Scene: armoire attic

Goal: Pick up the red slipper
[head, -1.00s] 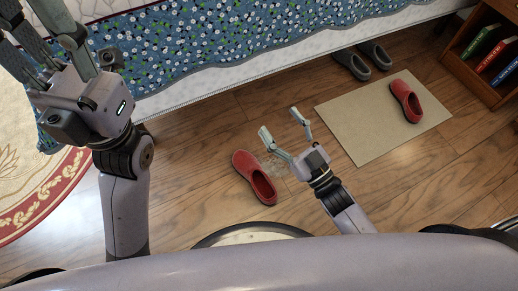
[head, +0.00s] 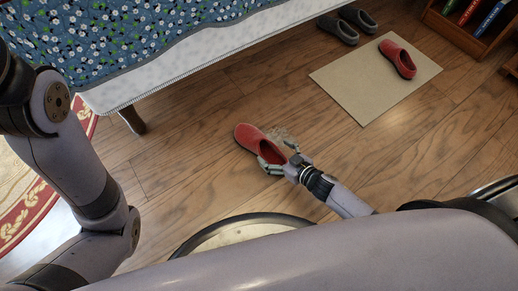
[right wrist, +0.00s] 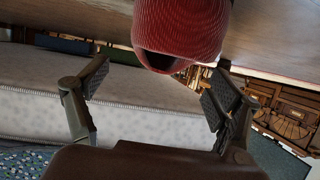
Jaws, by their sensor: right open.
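A red slipper (head: 250,139) lies on the wood floor, its opening toward my right gripper (head: 281,155). The gripper is open, low at the slipper's near end, with one finger overlapping the slipper in the head view and the other to its right. In the right wrist view the slipper (right wrist: 182,28) shows at the top, between and beyond the spread fingers (right wrist: 157,80); contact cannot be told. A second red slipper (head: 391,50) sits on a beige mat (head: 355,85). My left arm is at the left; its gripper is out of view.
A bed with a blue floral cover (head: 130,35) stands at the back left, with a bed leg (head: 131,119) near. Grey slippers (head: 338,29) lie by the bed. A bookshelf (head: 470,32) is at the upper right. Floor right of the gripper is clear.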

